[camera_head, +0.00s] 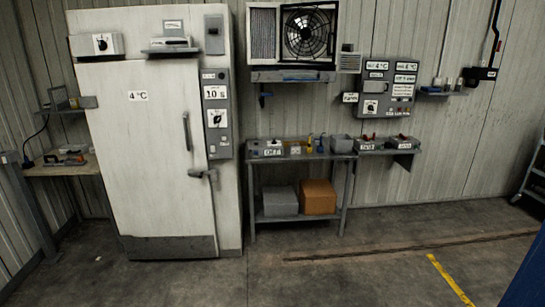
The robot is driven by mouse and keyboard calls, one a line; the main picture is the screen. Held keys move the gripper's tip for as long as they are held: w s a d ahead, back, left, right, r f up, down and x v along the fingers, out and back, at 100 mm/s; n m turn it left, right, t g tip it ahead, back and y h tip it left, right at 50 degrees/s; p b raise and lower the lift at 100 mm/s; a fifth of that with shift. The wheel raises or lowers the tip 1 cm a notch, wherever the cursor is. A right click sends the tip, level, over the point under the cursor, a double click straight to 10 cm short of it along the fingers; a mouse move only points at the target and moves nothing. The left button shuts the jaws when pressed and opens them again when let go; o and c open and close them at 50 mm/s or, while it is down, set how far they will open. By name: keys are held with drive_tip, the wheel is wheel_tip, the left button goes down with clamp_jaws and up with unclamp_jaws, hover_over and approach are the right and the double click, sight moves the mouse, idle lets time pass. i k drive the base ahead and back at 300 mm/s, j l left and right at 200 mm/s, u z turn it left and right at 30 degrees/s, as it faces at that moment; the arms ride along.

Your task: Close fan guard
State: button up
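The fan unit is mounted high on the back wall, at the top of the picture. Its round dark fan guard (309,33) sits in a square dark frame on the unit's right half. Concentric rings and a fan hub show there. A pale panel with fine slats (263,34) fills the left half. I cannot tell from this distance whether the guard stands ajar or lies flush. My gripper is not in view.
Below the fan stands a narrow metal bench (250,190) with boxes and small tools. A large white cold-room door (150,160) is at left. A grey control panel (389,87) hangs right of the fan. The concrete floor (390,270) in front is mostly clear.

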sight(305, 33)
drive_tip(key=i+l, duration=0.3)
drive_tip(key=i, duration=0.25)
drive_tip(key=i+l, duration=0.3)
drive_tip(key=i, duration=0.25)
drive_tip(key=i+l, duration=0.3)
drive_tip(key=i, duration=0.2)
drive_tip(key=j+u, duration=0.05)
